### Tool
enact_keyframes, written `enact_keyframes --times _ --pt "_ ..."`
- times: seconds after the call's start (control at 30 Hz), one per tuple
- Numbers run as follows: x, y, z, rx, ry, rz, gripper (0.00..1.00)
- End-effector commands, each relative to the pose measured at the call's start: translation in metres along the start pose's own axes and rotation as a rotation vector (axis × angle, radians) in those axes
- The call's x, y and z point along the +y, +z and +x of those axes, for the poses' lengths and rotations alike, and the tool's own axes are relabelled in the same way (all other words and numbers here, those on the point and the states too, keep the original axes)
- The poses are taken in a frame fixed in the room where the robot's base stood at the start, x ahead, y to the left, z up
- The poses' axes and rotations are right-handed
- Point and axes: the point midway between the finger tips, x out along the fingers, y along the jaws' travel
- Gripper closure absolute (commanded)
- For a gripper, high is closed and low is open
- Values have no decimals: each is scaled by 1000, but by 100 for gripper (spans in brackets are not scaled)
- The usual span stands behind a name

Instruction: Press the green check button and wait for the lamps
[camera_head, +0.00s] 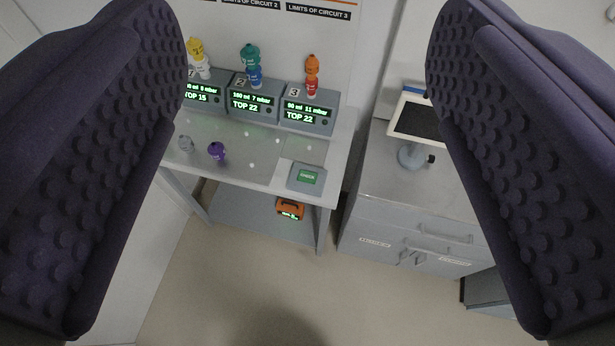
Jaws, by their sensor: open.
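My gripper (300,175) is open and empty, with its two dark purple padded fingers wide apart at the left and right of the view. The green check button (307,176) sits on a grey box at the front right of the table (262,184), seen well beyond the fingers and apart from them. Three grey ventilator boxes stand in a row at the back: box 1 (204,104) reads TOP 15, box 2 (252,116) and box 3 (309,122) read TOP 22. Box 1 is partly hidden by the left finger. I cannot make out any lit lamps for certain.
Coloured connectors stand on the boxes: yellow and white, teal (250,56) and blue, orange (312,64) and red. A purple piece (217,151) and a grey piece (186,143) are on the table. An orange device (290,208) lies below. A cabinet (400,205) with a monitor (416,121) stands right.

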Motion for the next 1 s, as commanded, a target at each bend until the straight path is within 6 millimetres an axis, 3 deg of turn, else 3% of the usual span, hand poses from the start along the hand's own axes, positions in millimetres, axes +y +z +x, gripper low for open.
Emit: enact_keyframes --times 0.1,0.13,0.43,1.0 --pt "0 0 0 0 0 0 27" --pt "0 0 0 0 0 0 31" --pt "0 0 0 0 0 0 100" --pt "0 0 0 0 0 0 100"
